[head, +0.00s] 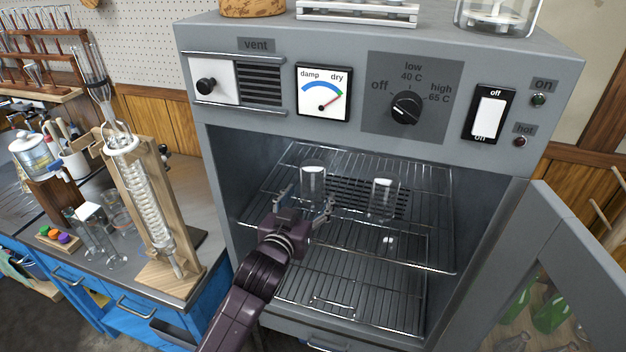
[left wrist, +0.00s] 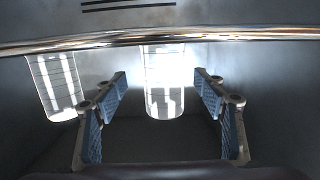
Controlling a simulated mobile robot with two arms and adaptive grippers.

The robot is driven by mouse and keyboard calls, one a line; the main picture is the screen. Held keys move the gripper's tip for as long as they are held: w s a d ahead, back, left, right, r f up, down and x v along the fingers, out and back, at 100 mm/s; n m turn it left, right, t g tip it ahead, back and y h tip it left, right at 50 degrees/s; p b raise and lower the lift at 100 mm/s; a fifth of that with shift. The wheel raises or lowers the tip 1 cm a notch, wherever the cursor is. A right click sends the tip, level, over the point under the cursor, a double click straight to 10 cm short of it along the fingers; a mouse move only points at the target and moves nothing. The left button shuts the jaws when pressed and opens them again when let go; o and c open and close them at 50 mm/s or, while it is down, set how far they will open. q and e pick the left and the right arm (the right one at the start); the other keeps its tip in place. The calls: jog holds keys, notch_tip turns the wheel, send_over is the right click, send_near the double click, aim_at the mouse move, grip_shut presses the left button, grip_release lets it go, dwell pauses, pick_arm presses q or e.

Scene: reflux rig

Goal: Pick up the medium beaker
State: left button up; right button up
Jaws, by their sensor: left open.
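Two clear glass beakers stand on the upper wire rack inside the open drying oven. The left beaker (head: 313,178) is just beyond my left gripper (head: 306,200); the right beaker (head: 383,200) is to its right. Their labels cannot be read, so I cannot tell for certain which is the medium one. My left gripper is open and empty, reaching into the oven. In the left wrist view, one beaker (left wrist: 165,85) shows between the two open fingers (left wrist: 163,95), with a gap on both sides. The other beaker (left wrist: 53,85) is outside them at the left. My right gripper is not in view.
The oven's wire rack (head: 425,250) and side walls surround the arm. The open door (head: 580,255) is at the right. A wooden stand with a coiled condenser (head: 150,210) and several glass vessels are on the bench at the left.

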aim_at(309, 193)
pick_arm(q)
jog(key=x, duration=0.3)
jog(key=shift+w+a+r+p, duration=0.15)
jog(key=shift+w+r+p, duration=0.05)
jog(key=shift+w+p, duration=0.1)
jog(key=shift+w+f, duration=0.15)
jog(key=shift+w, duration=0.45)
jog(key=shift+w+d, duration=0.1)
jog(key=shift+d, duration=0.15)
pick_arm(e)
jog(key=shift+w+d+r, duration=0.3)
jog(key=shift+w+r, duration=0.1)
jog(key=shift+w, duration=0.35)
pick_arm(q)
jog(key=shift+c, duration=0.5)
